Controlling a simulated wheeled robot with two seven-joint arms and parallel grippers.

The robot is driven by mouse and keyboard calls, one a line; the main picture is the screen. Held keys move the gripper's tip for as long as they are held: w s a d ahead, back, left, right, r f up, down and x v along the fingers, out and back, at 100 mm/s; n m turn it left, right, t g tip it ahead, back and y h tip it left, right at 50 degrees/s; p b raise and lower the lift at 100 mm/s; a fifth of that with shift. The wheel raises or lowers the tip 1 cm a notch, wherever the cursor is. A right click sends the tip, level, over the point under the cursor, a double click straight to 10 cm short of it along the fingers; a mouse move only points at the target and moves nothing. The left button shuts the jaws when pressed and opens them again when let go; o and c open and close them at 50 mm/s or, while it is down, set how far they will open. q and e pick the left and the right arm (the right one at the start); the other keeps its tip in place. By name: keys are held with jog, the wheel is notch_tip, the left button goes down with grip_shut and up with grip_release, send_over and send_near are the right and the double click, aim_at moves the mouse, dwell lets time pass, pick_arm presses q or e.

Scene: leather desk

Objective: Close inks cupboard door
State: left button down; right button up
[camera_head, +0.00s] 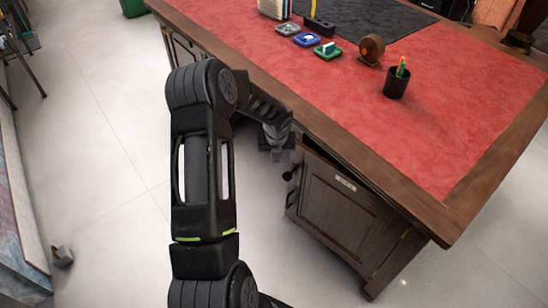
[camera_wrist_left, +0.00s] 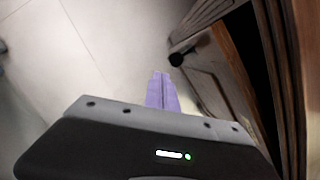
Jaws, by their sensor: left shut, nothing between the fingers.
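The inks cupboard door (camera_head: 335,200) is dark wood with a small pale label, below the desk's near side. It stands ajar, with a dark gap along its top left edge. Its round black knob (camera_head: 287,176) is at the left edge. In the left wrist view the door (camera_wrist_left: 212,78) and knob (camera_wrist_left: 181,59) are beyond and right of the fingers, with the dark cupboard opening at right. My left gripper (camera_head: 282,157) is near the door's upper left corner; its purple fingers (camera_wrist_left: 161,90) are shut and empty, apart from the knob in the wrist view. My right gripper is not in view.
The desk (camera_head: 440,125) has a red leather top and wooden edge overhanging the door. A pen cup (camera_head: 396,84), a tape dispenser (camera_head: 371,49) and small coloured pads (camera_head: 306,39) stand on it. The pale floor (camera_head: 95,140) left of the desk is mostly clear.

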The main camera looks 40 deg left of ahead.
pick_arm(q)
jog(key=a+v, duration=0.1)
jog(key=v, duration=0.7)
jog(key=shift+r, duration=0.35)
jog(key=shift+s, duration=0.1)
jog(key=s+a+f+n+t+b, duration=0.1)
jog(key=s+a+f+b, duration=0.25)
jog(key=f+b, duration=0.4)
jog(key=s+a+f+n+t+b, duration=0.1)
jog(key=s+a+f+n+b, duration=0.25)
jog(key=f, duration=0.75)
jog(key=s+a+f+m+t+b, duration=0.15)
jog(key=s+f+b, duration=0.25)
jog(key=f+b, duration=0.45)
jog(key=w+d+r+n+t+h+b, duration=0.1)
jog(key=w+d+r+n+t, duration=0.2)
jog(key=r+t, duration=0.3)
jog(key=w+d+r+n+t+h+b, duration=0.1)
jog(key=w+d+r+n+t+b, duration=0.1)
jog(key=d+r+t, duration=0.4)
jog(key=shift+w+r+n, duration=0.55)
jog(key=shift+r+n, duration=0.25)
jog(key=shift+r, duration=0.05)
